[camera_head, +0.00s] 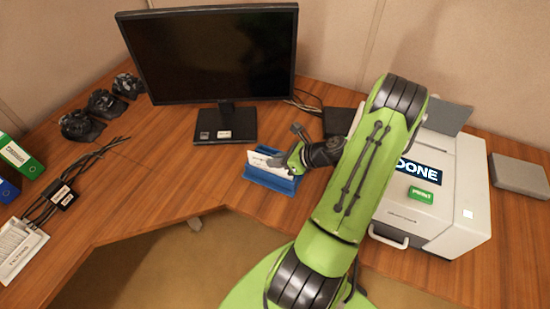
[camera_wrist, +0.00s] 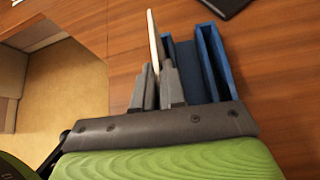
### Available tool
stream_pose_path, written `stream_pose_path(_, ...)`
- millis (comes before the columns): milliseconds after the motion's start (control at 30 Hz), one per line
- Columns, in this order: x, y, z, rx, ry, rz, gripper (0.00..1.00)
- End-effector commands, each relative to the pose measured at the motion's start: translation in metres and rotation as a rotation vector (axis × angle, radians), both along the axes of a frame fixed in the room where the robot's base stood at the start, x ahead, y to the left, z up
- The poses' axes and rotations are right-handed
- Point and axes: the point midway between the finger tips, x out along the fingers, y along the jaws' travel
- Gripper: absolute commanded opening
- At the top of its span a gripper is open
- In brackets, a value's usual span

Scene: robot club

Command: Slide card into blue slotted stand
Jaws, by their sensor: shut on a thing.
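The white card (camera_head: 261,161) is upright in my gripper (camera_head: 283,160), above or in front of the blue slotted stand (camera_head: 271,181) on the desk. In the wrist view my gripper (camera_wrist: 157,85) is shut on the card (camera_wrist: 153,38), which shows nearly edge-on and leans slightly. The stand (camera_wrist: 208,58) is just right of the card there, with its blue walls running roughly parallel to it. The card appears at the stand's left side; whether its lower edge is in a slot is hidden by my fingers.
A monitor (camera_head: 215,55) stands behind the stand. A white printer (camera_head: 445,200) with a DONE screen is at the right, partly behind my arm. Black cables (camera_head: 68,185), dark devices (camera_head: 102,103) and a green binder (camera_head: 20,155) are at the left. The desk left of the stand is clear.

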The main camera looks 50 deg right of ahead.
Motion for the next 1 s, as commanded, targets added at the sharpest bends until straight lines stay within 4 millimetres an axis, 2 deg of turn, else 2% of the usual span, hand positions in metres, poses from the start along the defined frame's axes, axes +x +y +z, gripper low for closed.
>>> stream_pose_path(267,-0.0028,-0.0017,-0.0016,0.0,0.011,-0.005,0.0)
stream_pose_path(833,0.0045,-0.0022,0.0035,-0.001,0.003,-0.002,0.0)
stream_pose_path(867,0.0046,-0.0021,0.0036,-0.001,0.003,-0.002,0.13)
stream_pose_path(1000,0.0049,-0.0022,0.0037,-0.002,0.002,-0.001,0.34)
